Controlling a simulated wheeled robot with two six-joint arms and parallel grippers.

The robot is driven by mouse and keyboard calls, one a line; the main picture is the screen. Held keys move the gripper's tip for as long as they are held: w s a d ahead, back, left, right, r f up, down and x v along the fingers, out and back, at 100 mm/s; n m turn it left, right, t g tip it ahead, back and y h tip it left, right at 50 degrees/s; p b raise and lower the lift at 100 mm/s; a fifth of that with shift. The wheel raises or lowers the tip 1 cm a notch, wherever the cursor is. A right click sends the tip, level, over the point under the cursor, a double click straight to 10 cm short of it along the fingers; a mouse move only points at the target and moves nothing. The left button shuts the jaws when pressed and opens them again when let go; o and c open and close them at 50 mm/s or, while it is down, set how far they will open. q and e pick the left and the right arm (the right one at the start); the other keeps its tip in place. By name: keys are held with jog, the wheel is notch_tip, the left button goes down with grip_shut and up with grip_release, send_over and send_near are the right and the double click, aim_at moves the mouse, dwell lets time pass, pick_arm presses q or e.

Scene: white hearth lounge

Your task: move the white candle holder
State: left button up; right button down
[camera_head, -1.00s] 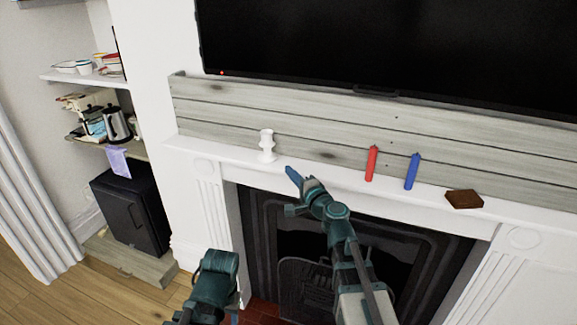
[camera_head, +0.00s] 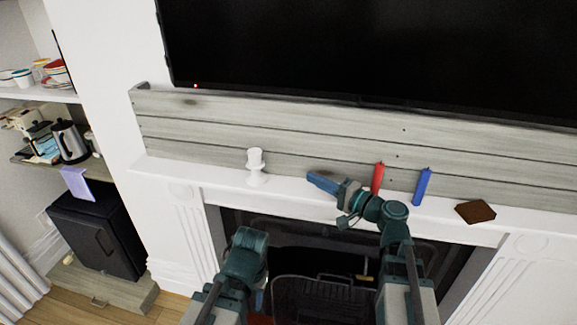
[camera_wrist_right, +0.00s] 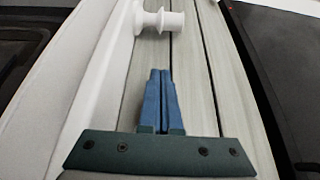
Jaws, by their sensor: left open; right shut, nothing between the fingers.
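The white candle holder (camera_head: 256,167) stands upright on the left part of the white mantel shelf (camera_head: 215,177).
A red candle (camera_head: 377,178), a blue candle (camera_head: 422,187) and a brown block (camera_head: 475,212) are on the mantel to the right. My right arm is close to the red candle. Grey planks (camera_head: 330,140) back the shelf. A TV (camera_head: 370,50) hangs above.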

aim_at(256, 165)
jog(key=x, duration=0.9)
jog(key=shift+w+f, duration=0.1)
jog(key=shift+w, duration=0.15)
jog(key=a, duration=0.3)
jog(key=shift+a, duration=0.2)
jog(key=shift+w+a, duration=0.1)
jog(key=shift+a, duration=0.45)
jog(key=shift+a, duration=1.95)
jog(key=shift+d, duration=0.15)
